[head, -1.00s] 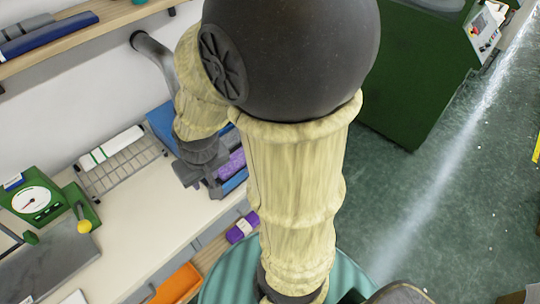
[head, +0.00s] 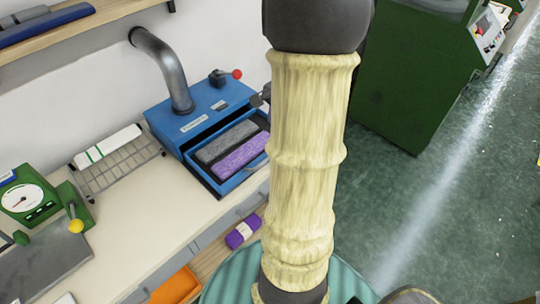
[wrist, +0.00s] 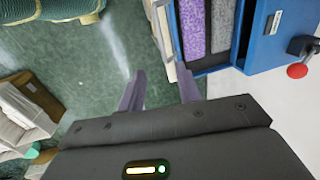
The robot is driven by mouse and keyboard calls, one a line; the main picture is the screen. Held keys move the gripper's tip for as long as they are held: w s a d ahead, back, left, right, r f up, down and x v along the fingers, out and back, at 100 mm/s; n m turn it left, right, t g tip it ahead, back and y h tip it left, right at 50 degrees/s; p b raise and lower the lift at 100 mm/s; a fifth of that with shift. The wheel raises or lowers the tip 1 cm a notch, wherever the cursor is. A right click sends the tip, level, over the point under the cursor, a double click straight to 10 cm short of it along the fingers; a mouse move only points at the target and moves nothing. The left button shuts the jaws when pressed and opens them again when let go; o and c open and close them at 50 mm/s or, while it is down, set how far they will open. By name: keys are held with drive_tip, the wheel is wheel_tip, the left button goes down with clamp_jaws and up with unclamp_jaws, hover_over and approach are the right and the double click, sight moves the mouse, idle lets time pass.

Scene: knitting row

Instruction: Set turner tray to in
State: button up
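The turner is a blue box (head: 185,122) on the bench, with a grey pipe rising from its top. Its blue tray (head: 238,180) stands pulled out at the front and holds a grey strip and a purple strip. In the wrist view the tray (wrist: 239,30) is at the top right, with both strips showing. My gripper (wrist: 160,82) is open and empty, its two fingers apart beside the tray's outer end, over the floor side. In the head view my arm hides most of the gripper, with only a dark part showing at the box's right edge.
A wire rack (head: 118,172) and a green dial scale (head: 25,200) stand left on the bench. A shelf (head: 85,33) is above. A green machine (head: 405,85) stands right, across open floor.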

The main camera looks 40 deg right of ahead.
drive_tip(key=shift+f, duration=0.15)
drive_tip(key=w+f, duration=0.1)
drive_tip(key=f, duration=0.4)
drive_tip(key=w+f+p, duration=0.1)
drive_tip(key=f, duration=0.5)
drive_tip(key=w+f, duration=0.1)
drive_tip(key=f, duration=0.5)
drive_tip(key=shift+w+a+p, duration=0.15)
drive_tip(key=shift+p, duration=0.2)
drive_tip(key=shift+r, duration=0.1)
drive_tip(key=shift+c, duration=0.2)
clamp_jaws()
